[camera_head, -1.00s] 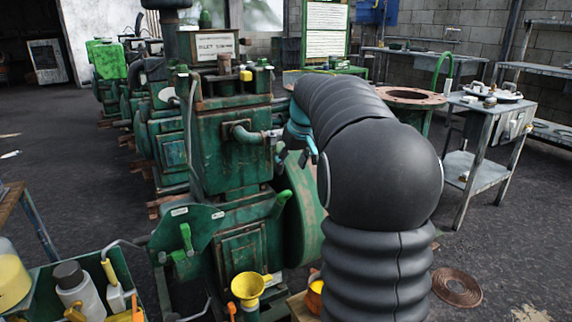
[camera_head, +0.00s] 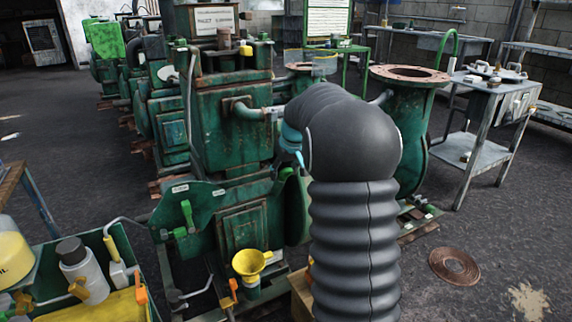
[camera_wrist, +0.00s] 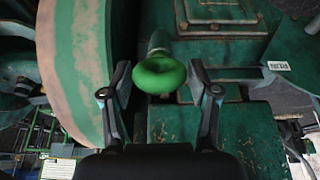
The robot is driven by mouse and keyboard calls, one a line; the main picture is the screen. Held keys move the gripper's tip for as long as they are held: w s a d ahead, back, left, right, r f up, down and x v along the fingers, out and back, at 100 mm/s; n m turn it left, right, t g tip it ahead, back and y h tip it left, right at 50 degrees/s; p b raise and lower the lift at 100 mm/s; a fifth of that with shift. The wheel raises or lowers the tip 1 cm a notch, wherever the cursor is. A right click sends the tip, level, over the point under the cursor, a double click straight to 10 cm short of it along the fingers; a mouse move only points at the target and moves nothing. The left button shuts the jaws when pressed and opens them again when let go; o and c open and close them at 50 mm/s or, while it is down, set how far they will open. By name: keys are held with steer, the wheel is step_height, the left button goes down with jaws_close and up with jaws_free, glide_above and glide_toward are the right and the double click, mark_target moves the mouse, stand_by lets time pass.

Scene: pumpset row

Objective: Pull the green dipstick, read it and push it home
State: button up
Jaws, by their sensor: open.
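The green dipstick's rounded handle (camera_wrist: 158,75) shows in the wrist view, at the end of a short tube on the dark green engine (camera_wrist: 220,60). My gripper (camera_wrist: 160,85) is open, with one finger on each side of the handle. I see no clear contact, and the depth between fingertips and handle is hard to judge. My fingers are mostly hidden there by my arm. The dipstick's rod is out of sight.
A big round flywheel (camera_wrist: 75,70) stands close left of my gripper in the wrist view. A yellow funnel (camera_head: 249,264) stands in front of the engine. A green tray (camera_head: 140,268) with bottles is at lower left. A metal cart (camera_head: 478,150) stands right, with open floor before it.

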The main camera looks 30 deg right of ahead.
steer(key=shift+w+f, duration=0.1)
steer(key=shift+f, duration=0.15)
jaws_close()
steer(key=c, duration=0.9)
jaws_free()
jaws_close()
steer(key=s+p+v, duration=0.1)
steer(key=p+v, duration=0.3)
steer(key=v, duration=0.8)
steer(key=shift+s+p, duration=0.35)
steer(key=shift+s, duration=0.1)
